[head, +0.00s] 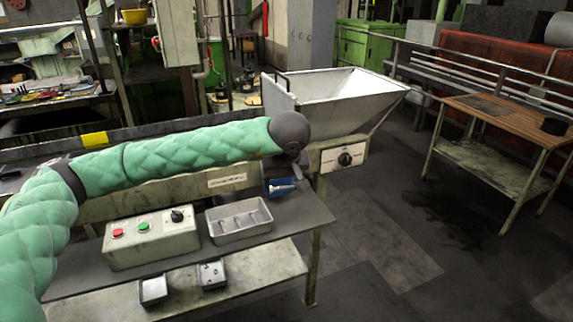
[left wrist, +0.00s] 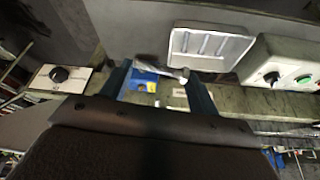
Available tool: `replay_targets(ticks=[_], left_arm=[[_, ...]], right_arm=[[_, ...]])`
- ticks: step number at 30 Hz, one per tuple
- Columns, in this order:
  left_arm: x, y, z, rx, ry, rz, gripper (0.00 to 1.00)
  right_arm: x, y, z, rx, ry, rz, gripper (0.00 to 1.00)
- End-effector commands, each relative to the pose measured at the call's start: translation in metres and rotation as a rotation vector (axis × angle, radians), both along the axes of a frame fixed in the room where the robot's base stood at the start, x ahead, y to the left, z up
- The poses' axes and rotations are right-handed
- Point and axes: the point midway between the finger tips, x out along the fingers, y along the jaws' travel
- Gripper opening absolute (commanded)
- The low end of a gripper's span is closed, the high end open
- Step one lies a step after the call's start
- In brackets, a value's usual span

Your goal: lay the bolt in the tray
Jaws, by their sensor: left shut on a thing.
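The bolt (left wrist: 168,70) is a grey metal piece and lies crosswise between the fingers of my left gripper (left wrist: 160,73) in the left wrist view. The left gripper is shut on it. In the head view this gripper (head: 284,182) hangs at the end of the green-sleeved arm, right of and above the tray, and the bolt is hard to make out there. The tray (head: 240,235) is a shallow grey metal box with several grooves, on the bench's front shelf. It also shows in the left wrist view (left wrist: 181,65), beyond the bolt and apart from it. My right gripper is out of view.
A control box (head: 150,245) with red and green buttons and a knob stands left of the tray. Two small metal containers (head: 153,290) (head: 212,275) sit on the lower shelf. A large white hopper (head: 335,95) and a knob panel (head: 344,157) are behind right. A wooden-topped table (head: 510,118) stands far right.

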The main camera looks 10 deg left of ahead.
Motion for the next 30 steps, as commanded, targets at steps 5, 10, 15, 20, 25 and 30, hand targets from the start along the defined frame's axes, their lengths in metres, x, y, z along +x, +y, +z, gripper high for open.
replay_targets(ticks=[5,10,15,20,25,30], left_arm=[[-0.015,0.008,-0.047,0.002,0.004,-0.049,0.33],[-0.037,0.019,-0.109,0.001,0.007,-0.119,0.33],[-0.067,0.031,-0.191,-0.001,0.011,-0.217,0.33],[-0.095,0.042,-0.264,-0.003,0.010,-0.310,0.33],[-0.121,0.049,-0.326,-0.006,0.009,-0.394,0.33],[-0.132,0.047,-0.352,-0.010,0.002,-0.440,0.33]], right_arm=[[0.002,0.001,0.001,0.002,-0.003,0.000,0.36],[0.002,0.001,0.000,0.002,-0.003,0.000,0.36],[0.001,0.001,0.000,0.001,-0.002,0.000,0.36],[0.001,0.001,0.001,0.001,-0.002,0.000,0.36],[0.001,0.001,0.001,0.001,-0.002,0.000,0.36],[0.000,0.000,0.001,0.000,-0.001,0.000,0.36]])
